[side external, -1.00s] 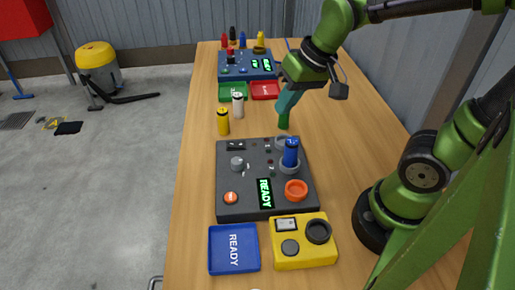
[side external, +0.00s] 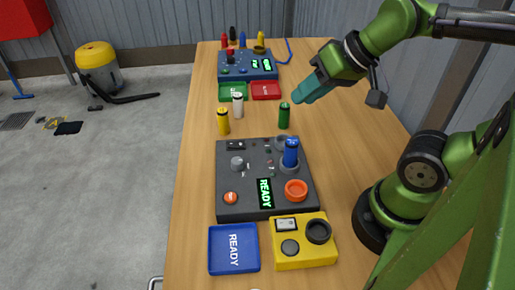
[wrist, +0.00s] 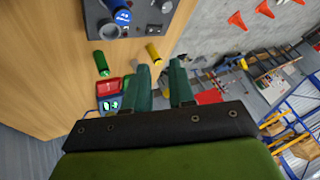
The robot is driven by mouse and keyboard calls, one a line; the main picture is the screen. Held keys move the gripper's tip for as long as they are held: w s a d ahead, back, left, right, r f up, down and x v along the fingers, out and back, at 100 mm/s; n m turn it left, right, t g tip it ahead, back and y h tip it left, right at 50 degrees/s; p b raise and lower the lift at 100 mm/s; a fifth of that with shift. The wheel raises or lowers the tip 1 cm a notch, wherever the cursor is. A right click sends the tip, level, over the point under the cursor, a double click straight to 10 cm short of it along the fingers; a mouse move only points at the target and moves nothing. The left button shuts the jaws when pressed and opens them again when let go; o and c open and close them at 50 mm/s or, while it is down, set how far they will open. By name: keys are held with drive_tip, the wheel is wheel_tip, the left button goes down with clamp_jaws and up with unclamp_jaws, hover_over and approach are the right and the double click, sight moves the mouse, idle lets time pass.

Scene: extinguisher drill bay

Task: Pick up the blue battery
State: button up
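The blue battery (side external: 291,153) stands upright in a ring socket on the right of the dark grey console (side external: 240,205). In the wrist view its top end (wrist: 122,16) shows at the upper edge, beside an empty grey ring. My gripper (side external: 299,97) is raised above the table, beyond the console and right of the green battery (side external: 284,116), apart from both. In the wrist view, the two teal fingers of my gripper (wrist: 162,66) are spread with nothing held between them. The green battery stands upright on the table and also shows in the wrist view (wrist: 101,64).
A yellow battery (side external: 223,122) and a white battery (side external: 238,106) stand left of the green one. A yellow charger-like box (side external: 304,256) and a blue READY tray (side external: 234,267) sit in front. Green and red trays (side external: 265,97) and a blue console (side external: 235,77) are farther back.

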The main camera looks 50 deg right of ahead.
sight(291, 150)
drive_tip(key=o, duration=0.7)
drive_tip(key=w+f+n+g, duration=0.1)
drive_tip(key=f+n+g, duration=0.1)
drive_tip(key=f, duration=0.2)
drive_tip(key=w+f+n+g+h, duration=0.1)
drive_tip(key=f+n+g, duration=0.1)
drive_tip(key=f+n, duration=0.1)
drive_tip(key=w+f+n+g+h, duration=0.1)
drive_tip(key=f+n+g, duration=0.1)
drive_tip(key=f, duration=0.3)
drive_tip(key=shift+w+d+f+n+g, duration=0.1)
drive_tip(key=shift+d+f+n+g, duration=0.25)
drive_tip(key=shift+g, duration=0.25)
drive_tip(key=shift+f, duration=2.6)
